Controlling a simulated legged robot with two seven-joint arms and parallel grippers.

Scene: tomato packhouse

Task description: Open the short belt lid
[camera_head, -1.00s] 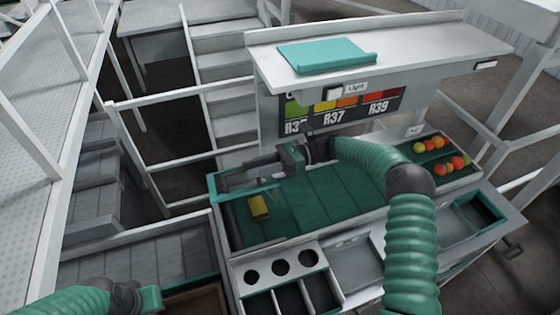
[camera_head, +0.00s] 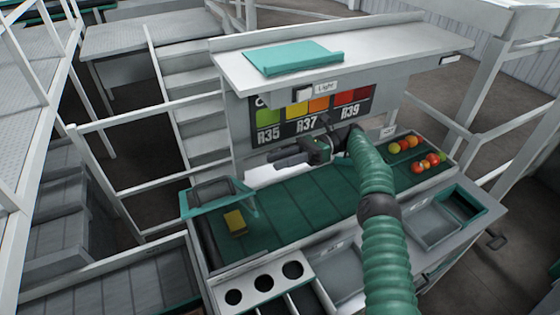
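The short belt lid (camera_head: 214,204), a see-through panel with a teal frame, is at the left end of the green belt (camera_head: 300,205). It looks tilted up above the belt, though its exact angle is hard to tell. A yellow block (camera_head: 235,222) lies on the belt by the lid. My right gripper (camera_head: 276,159) is above the belt's far edge, right of the lid and apart from it. Its dark fingers point left, look slightly parted and hold nothing. My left gripper is out of view.
A grey shelf with a teal tray (camera_head: 294,57) overhangs the colour chart (camera_head: 314,111) behind my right gripper. Several tomatoes (camera_head: 408,145) lie at the belt's right end. A panel with three round holes (camera_head: 264,282) is in front. White rails (camera_head: 155,190) stand at left.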

